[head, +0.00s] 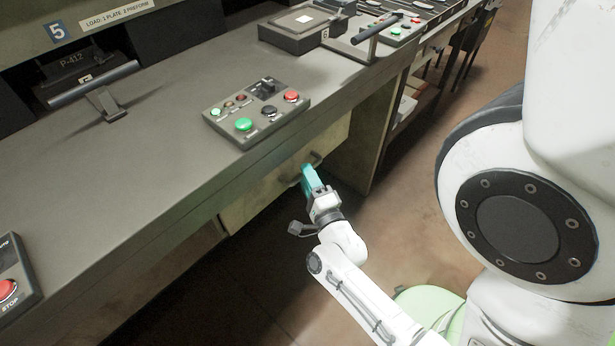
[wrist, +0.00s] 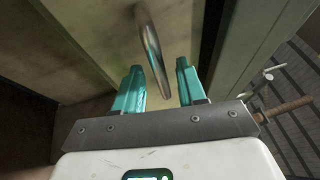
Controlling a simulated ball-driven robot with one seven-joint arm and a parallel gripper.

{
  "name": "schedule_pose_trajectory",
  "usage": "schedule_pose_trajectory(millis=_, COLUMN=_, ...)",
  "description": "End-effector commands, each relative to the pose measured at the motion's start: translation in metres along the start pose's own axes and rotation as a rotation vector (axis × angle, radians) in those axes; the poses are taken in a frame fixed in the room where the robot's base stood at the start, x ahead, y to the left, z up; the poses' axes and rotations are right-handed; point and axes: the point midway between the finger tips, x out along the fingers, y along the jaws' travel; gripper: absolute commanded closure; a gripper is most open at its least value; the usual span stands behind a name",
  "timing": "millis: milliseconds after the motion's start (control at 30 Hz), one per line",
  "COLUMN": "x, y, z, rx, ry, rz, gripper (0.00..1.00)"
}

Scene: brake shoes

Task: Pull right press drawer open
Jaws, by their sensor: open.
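A pale beige drawer (head: 262,190) sits under the grey bench top, below the button panel, and looks shut. Its dark bar handle (head: 316,158) shows just beyond my gripper (head: 310,180). In the wrist view the metal handle (wrist: 152,50) stands out from the drawer front (wrist: 95,35) and reaches between the two teal fingers of my gripper (wrist: 160,88). The fingers are apart, one on each side of the handle, with gaps visible. I cannot tell exactly how deep the bar lies between them.
A button panel (head: 256,112) lies on the bench top (head: 130,165) above the drawer. A lever handle (head: 95,82) stands at the press marked 5. Shelves (head: 405,108) are under the bench farther along. The brown floor (head: 400,215) in front of the drawer is clear.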

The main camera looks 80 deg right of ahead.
Motion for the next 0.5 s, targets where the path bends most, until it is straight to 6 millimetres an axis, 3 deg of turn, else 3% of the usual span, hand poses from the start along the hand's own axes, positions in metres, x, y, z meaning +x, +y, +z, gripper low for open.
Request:
schedule_pose_trajectory(millis=267, x=0.0012, y=0.0003, z=-0.0003, rx=-0.001, ry=0.0, rz=0.001, gripper=0.6)
schedule_pose_trajectory(millis=500, x=0.0011, y=0.0003, z=-0.0003, rx=-0.001, ry=0.0, rz=0.001, gripper=0.82)
